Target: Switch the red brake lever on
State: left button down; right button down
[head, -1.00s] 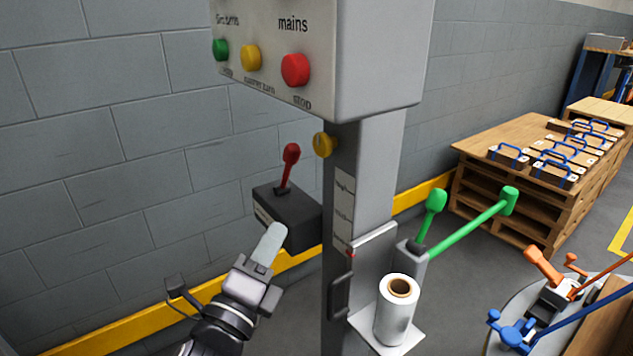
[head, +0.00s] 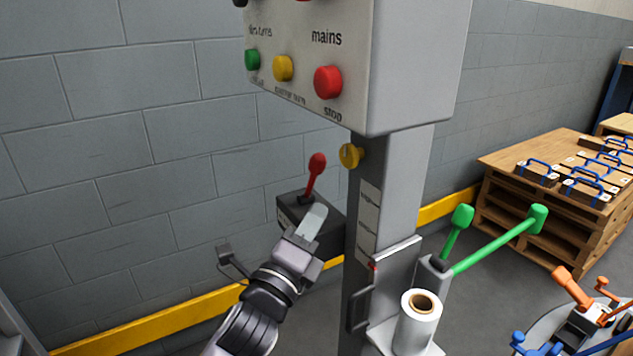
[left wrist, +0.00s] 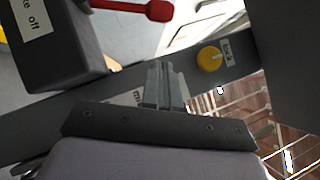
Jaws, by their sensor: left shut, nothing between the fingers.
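The red brake lever (head: 314,177) stands up from a dark box (head: 293,211) on the left side of the grey column, tilted a little to the right. In the left wrist view the red lever (left wrist: 145,9) shows at the top, with its dark box (left wrist: 58,45) at the upper left, labelled with a word ending in "off". My left gripper (head: 314,219) is in front of the box and below the lever, apart from the lever knob. Its fingers (left wrist: 166,88) are shut and empty. Whether it touches the box cannot be told. My right gripper is not in view.
The grey column (head: 398,190) carries a control panel (head: 415,60) with several buttons above. A yellow knob (head: 351,156) sits right of the lever. A green lever (head: 457,230) and a white roll (head: 416,325) are lower right. A block wall is behind.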

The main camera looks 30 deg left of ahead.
aim_at(313, 180)
pick_arm(q)
jog(key=w+r, duration=0.1)
jog(key=w, duration=0.1)
jog(key=w+a, duration=0.1)
jog(key=w, duration=0.1)
jog(key=w+a+r, duration=0.1)
jog(key=shift+w+a+r, duration=0.1)
jog(key=shift+w+r, duration=0.2)
jog(key=shift+w, duration=0.1)
jog(key=shift+w+a+r, duration=0.2)
jog(key=shift+w+a, duration=0.05)
jog(key=shift+a, duration=0.1)
